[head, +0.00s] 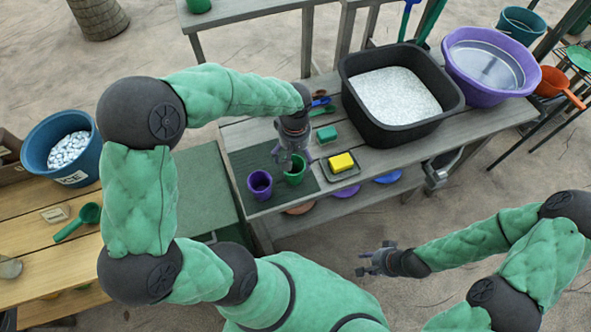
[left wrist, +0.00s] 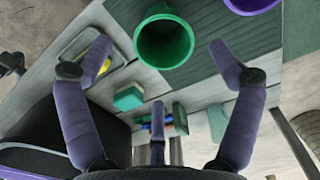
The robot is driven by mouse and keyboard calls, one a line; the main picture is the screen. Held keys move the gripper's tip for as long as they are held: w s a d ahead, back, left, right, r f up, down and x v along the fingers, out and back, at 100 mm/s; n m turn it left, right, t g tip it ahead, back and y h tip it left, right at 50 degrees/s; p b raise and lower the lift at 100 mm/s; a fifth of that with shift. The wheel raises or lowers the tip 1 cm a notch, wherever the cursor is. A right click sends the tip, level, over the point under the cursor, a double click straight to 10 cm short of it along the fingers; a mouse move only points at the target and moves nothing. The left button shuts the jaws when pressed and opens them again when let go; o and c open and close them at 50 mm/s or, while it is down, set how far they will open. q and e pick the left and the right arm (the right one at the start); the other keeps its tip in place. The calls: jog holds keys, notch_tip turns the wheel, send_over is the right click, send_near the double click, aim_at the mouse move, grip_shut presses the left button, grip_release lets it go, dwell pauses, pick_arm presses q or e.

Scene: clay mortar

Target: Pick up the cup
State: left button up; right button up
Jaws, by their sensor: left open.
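A green cup (head: 296,171) and a purple cup (head: 260,183) stand side by side on a dark mat (head: 243,160) at the left end of the grey bench. My left gripper (head: 286,160) is open and empty, just above and beside the green cup. In the left wrist view, the green cup (left wrist: 163,38) shows its open mouth between the two spread fingertips, a little beyond them. The purple cup (left wrist: 250,4) is cut off at the top edge there. My right gripper (head: 365,263) is apart from the bench at lower right, and its fingers look spread and empty.
A yellow sponge (head: 341,162) on a small tray lies right of the cups, with a teal block (head: 327,134) behind it. A black tub (head: 354,110) of white pebbles and a purple basin (head: 462,83) stand further right. A blue bucket (head: 38,142) is at far left.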

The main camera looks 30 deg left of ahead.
pick_arm(q)
jog(key=b, duration=0.2)
send_near(294, 171)
jog(key=shift+s+d, duration=0.4)
jog(key=shift+s, duration=0.2)
jog(key=shift+s+d, duration=0.4)
jog(key=shift+s, duration=0.2)
jog(key=f, duration=0.1)
jog(key=f+b, duration=0.1)
jog(key=f, duration=0.1)
jog(key=f+b, duration=0.1)
jog(key=f, duration=0.1)
jog(key=shift+w+a+f, duration=0.1)
jog(key=shift+w+a, duration=0.05)
jog(key=shift+a, duration=0.1)
jog(key=c, duration=1.2)
